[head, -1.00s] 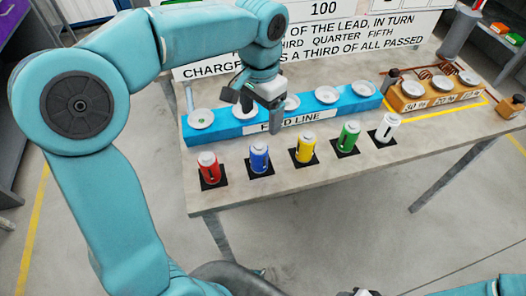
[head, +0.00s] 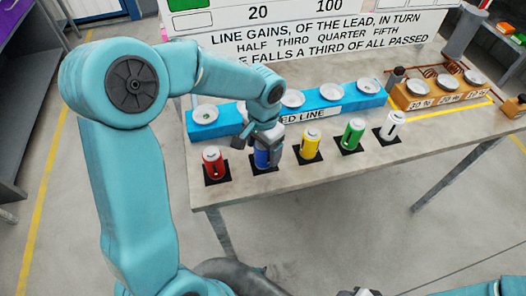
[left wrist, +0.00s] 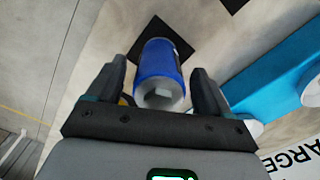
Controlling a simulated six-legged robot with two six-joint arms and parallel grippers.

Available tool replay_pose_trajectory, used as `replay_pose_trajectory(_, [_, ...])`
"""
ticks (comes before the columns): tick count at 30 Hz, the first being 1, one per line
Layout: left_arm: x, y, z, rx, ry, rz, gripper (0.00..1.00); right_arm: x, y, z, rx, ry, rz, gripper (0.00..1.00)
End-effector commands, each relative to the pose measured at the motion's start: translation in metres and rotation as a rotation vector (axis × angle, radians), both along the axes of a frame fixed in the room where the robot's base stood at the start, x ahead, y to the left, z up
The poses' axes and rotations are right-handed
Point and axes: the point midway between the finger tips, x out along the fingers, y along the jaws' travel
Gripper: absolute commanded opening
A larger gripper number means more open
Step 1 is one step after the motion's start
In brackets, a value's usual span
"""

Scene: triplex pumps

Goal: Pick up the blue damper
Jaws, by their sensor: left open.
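The blue damper (head: 262,158) is a blue can with a pale cap, standing on a black square mat in the row on the table. In the left wrist view the blue damper (left wrist: 158,72) lies between the two fingers of my left gripper (left wrist: 160,85), with gaps on both sides. In the head view my left gripper (head: 262,142) is open around the top of the damper and hides much of it. My right gripper does not clearly show.
A red damper (head: 213,164) stands close on the left and a yellow damper (head: 310,143) close on the right. Green (head: 351,136) and white (head: 391,127) dampers stand further right. A blue feed line block (head: 345,98) with dishes runs behind the row.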

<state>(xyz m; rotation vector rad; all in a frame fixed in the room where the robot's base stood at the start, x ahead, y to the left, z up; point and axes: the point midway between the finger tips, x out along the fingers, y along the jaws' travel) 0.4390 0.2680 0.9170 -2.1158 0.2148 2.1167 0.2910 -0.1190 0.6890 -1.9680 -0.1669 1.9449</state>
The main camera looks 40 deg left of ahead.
Motion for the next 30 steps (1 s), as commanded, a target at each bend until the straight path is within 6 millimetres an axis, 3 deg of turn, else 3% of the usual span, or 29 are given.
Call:
replay_pose_trajectory(4, [0.000, 0.000, 0.000, 0.000, 0.000, 0.000, 0.77, 0.000, 0.000, 0.000, 0.000, 0.000, 0.000, 0.43])
replay_pose_trajectory(10, [0.000, 0.000, 0.000, 0.000, 0.000, 0.000, 0.12, 0.000, 0.000, 0.000, 0.000, 0.000, 0.000, 0.43])
replay_pose_trajectory(11, [0.000, 0.000, 0.000, 0.000, 0.000, 0.000, 0.09, 0.000, 0.000, 0.000, 0.000, 0.000, 0.000, 0.43])
replay_pose_trajectory(19, [0.000, 0.000, 0.003, 0.001, -0.001, 0.000, 0.09, 0.000, 0.000, 0.000, 0.000, 0.000, 0.000, 0.43])
replay_pose_trajectory(23, [0.001, 0.000, 0.013, 0.001, -0.003, 0.001, 0.09, 0.000, 0.000, 0.001, 0.000, 0.000, 0.000, 0.43])
replay_pose_trajectory(26, [0.001, 0.000, 0.029, 0.001, -0.006, -0.001, 0.09, 0.000, 0.000, 0.001, 0.000, 0.000, 0.000, 0.43])
replay_pose_trajectory(30, [0.001, 0.000, 0.066, 0.000, -0.009, 0.000, 0.09, 0.000, 0.000, 0.003, 0.000, 0.000, 0.000, 0.43])
